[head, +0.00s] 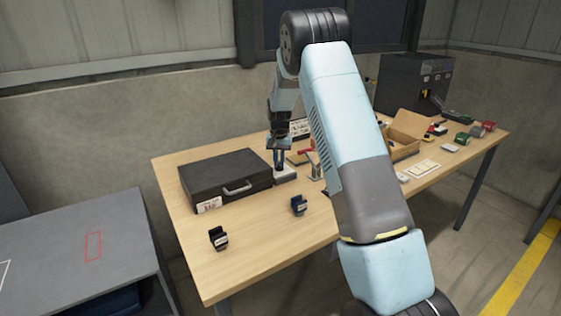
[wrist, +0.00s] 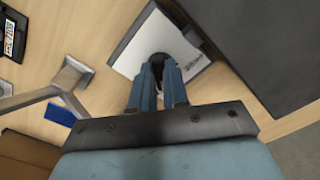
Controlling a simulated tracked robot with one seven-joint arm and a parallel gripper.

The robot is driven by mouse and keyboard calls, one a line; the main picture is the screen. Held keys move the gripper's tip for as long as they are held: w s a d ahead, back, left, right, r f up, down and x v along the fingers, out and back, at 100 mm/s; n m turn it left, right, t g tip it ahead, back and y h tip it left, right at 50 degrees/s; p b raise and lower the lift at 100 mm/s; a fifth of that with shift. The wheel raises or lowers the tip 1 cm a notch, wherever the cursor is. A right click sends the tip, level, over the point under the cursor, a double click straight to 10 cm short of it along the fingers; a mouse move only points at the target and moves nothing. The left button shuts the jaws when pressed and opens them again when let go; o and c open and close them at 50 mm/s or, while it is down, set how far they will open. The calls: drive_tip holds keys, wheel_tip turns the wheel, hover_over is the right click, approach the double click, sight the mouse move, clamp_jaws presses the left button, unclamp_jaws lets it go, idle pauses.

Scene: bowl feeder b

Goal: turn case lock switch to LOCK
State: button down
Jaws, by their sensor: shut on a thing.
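The lock switch is a small box with a white top plate (head: 287,176) on the wooden table, just right of the dark case (head: 225,179). In the wrist view its white plate (wrist: 137,47) carries a round black knob (wrist: 159,57) and a small printed label, too small to read. My gripper (head: 279,166) points down over the plate. In the wrist view my gripper (wrist: 158,75) has its two blue fingers closed on the black knob. The fingers hide part of the knob, so its setting cannot be told.
The case, with a handle and a label, stands close beside the switch. A metal stand with a red part (head: 308,152) is just right of it. Two small black holders (head: 218,238) (head: 299,205) sit near the front. An open cardboard box (head: 407,135) is farther right.

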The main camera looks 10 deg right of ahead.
sight(279, 163)
drive_tip(key=shift+w+r+m, duration=0.15)
drive_tip(key=shift+m, duration=0.45)
drive_tip(key=c, duration=1.1)
unclamp_jaws()
drive_tip(key=shift+a, duration=0.1)
wheel_tip(279, 163, up, 14)
drive_tip(key=shift+f, duration=0.25)
